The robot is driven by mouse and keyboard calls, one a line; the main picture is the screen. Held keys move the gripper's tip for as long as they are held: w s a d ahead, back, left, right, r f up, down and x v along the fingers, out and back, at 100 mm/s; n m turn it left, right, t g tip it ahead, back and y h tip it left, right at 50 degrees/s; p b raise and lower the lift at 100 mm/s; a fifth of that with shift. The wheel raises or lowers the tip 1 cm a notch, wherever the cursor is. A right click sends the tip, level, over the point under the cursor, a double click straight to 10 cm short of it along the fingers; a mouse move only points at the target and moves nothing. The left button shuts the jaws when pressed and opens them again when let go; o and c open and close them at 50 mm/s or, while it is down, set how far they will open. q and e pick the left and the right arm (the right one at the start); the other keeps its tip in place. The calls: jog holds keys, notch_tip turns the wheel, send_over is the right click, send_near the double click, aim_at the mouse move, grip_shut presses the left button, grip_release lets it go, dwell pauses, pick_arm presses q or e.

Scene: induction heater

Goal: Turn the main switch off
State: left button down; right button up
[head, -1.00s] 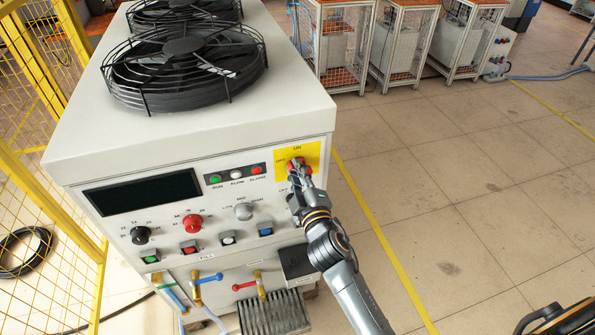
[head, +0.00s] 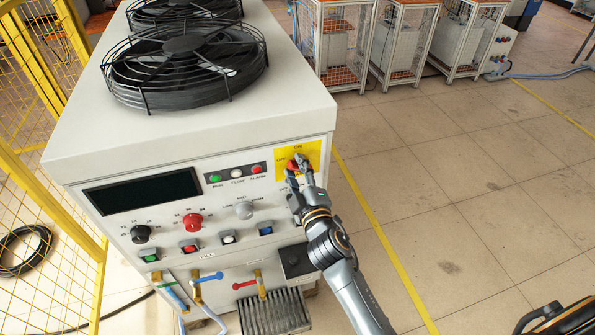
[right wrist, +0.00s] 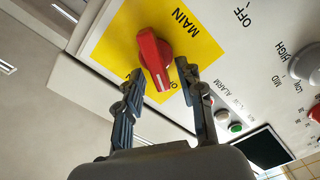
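The main switch is a red rotary handle on a yellow plate (head: 312,150), on the front panel's upper right corner. In the head view the red handle (head: 292,166) shows beside my fingers, on the OFF side. In the right wrist view the handle (right wrist: 152,52) has its white-marked end directed at the plate's lower corner, where a label is partly hidden. My right gripper (head: 299,173) is at the switch. Its fingers (right wrist: 159,72) are apart, one on each side of the handle's marked end, with visible gaps.
The heater's front panel carries a dark display (head: 145,192), indicator lamps, a black knob (head: 140,234), a red knob (head: 192,222) and a grey knob (head: 244,211). Valves with blue and red levers stand below. A yellow mesh fence (head: 45,190) is at left.

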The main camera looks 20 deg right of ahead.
jog(key=s, duration=1.2)
dwell(0.5)
